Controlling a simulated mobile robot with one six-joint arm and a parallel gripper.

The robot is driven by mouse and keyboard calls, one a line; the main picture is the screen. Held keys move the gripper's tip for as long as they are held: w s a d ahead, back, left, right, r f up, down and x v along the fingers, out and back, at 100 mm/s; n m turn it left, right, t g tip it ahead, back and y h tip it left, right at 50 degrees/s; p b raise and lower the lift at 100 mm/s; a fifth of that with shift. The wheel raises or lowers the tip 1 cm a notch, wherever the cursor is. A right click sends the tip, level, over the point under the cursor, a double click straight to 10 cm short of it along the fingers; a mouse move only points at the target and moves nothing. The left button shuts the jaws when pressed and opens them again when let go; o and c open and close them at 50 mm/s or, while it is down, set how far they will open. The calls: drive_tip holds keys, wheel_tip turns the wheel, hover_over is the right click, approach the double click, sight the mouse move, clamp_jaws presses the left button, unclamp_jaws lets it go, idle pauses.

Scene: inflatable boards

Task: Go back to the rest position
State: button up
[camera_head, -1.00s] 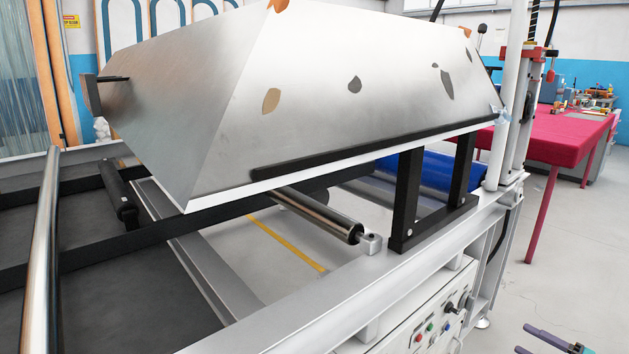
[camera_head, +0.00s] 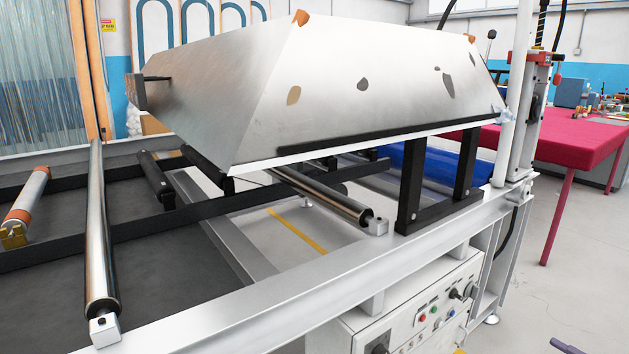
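Most of the arm and gripper is out of the picture. I cannot tell whether the gripper is open or shut, or whether it holds anything.
A large machine with a white frame (camera_head: 250,318) fills the view. It carries a metal hood (camera_head: 370,95), rollers (camera_head: 97,240) and a control box (camera_head: 430,320). A red-covered table (camera_head: 590,140) stands at the right. Grey floor (camera_head: 570,270) is clear between them.

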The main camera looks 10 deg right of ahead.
drive_tip(key=w+a+f+n+g+y+p, duration=0.1)
drive_tip(key=w+a+f+g+p, duration=0.2)
drive_tip(key=a, duration=0.7)
drive_tip(key=w+a+f+g+p, duration=0.3)
drive_tip(key=a, duration=0.7)
drive_tip(key=w+a+f+n+g+y+p, duration=0.1)
drive_tip(key=w+a+f+g+p, duration=0.2)
drive_tip(key=a, duration=0.8)
drive_tip(key=s+a+f+n+g+p, duration=0.1)
drive_tip(key=s+a+g+p, duration=0.15)
drive_tip(key=a, duration=0.35)
drive_tip(key=s+a+f+n+g+h+p, duration=0.1)
drive_tip(key=s+a+g+p, duration=0.15)
drive_tip(key=a, duration=0.35)
drive_tip(key=s+a+f+n+g+p, duration=0.1)
drive_tip(key=s+a+g+p, duration=0.15)
drive_tip(key=a, duration=0.35)
drive_tip(key=s+a+r+n+g+h+p, duration=0.2)
drive_tip(key=s+a+n+h+p, duration=0.1)
drive_tip(key=s, duration=0.7)
drive_tip(key=s+a+r+n+g+h+p, duration=0.3)
drive_tip(key=s+a+h+p, duration=0.3)
drive_tip(key=s, duration=0.4)
drive_tip(key=shift+s+a+n+p, duration=0.15)
drive_tip(key=shift+a+n+p, duration=0.45)
drive_tip(key=shift+p, duration=0.6)
drive_tip(key=shift+d, duration=0.1)
